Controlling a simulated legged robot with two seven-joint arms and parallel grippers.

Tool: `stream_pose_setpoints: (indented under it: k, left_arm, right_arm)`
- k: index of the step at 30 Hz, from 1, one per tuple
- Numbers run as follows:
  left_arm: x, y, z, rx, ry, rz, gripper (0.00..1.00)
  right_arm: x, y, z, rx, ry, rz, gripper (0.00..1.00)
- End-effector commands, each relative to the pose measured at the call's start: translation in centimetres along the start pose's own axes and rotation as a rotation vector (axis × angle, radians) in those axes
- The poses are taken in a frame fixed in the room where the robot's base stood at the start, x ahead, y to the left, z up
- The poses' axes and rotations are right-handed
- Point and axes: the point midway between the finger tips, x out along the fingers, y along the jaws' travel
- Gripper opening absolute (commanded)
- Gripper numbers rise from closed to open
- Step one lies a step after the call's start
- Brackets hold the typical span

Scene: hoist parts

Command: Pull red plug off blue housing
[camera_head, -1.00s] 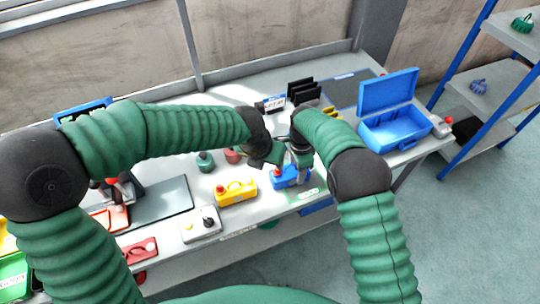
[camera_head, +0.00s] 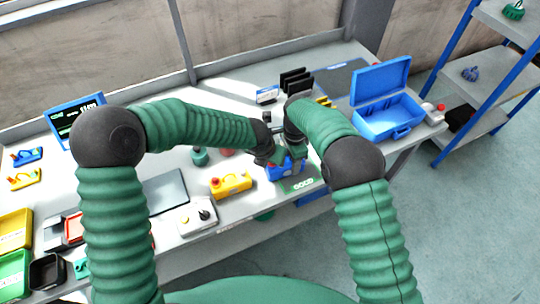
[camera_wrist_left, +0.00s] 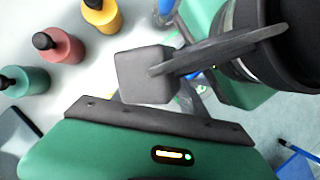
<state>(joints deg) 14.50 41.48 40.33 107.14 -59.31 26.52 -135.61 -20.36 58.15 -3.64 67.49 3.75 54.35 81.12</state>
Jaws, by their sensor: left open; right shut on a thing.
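The blue housing (camera_head: 287,172) sits on the bench at the green mat. My right gripper (camera_head: 298,152) reaches down to it from above and is shut on it; the contact itself is mostly hidden. My left gripper (camera_head: 275,157) is open, close beside the right gripper at the left end of the housing. The red plug is mostly hidden by my left gripper in the head view. In the left wrist view, a grey finger pad (camera_wrist_left: 145,75) of my left gripper shows, with part of my right gripper at the upper right.
A yellow housing (camera_head: 231,184) and a grey box with a black knob (camera_head: 197,215) stand left of the housing. A green bottle (camera_head: 200,156) is behind them. An open blue case (camera_head: 388,115) is at the right. Blue shelving (camera_head: 450,125) stands beyond.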

Motion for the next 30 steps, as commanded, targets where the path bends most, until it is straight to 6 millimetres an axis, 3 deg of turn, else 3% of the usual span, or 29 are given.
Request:
stream_pose_setpoints:
  k: [4,15,16,18,30]
  left_arm:
    - [-0.04,0.0,0.02,-0.001,0.0,0.0,0.49]
    - [-0.06,0.21,0.02,-0.003,0.001,0.003,0.0]
    - [-0.06,0.23,0.03,-0.003,0.0,0.004,0.39]
    - [-0.06,0.26,0.04,-0.004,0.0,0.004,0.48]
    - [-0.24,0.08,0.07,-0.002,-0.001,0.001,0.5]
  right_arm:
    - [-0.09,-0.07,-0.01,0.0,0.0,-0.002,0.0]
    - [-0.04,0.02,-0.11,0.0,0.001,0.001,0.0]
    - [-0.04,0.03,-0.12,0.0,0.001,0.002,0.0]
    - [-0.03,0.05,-0.14,0.0,0.002,0.002,0.0]
    - [-0.05,-0.02,-0.03,0.0,0.0,0.0,0.0]
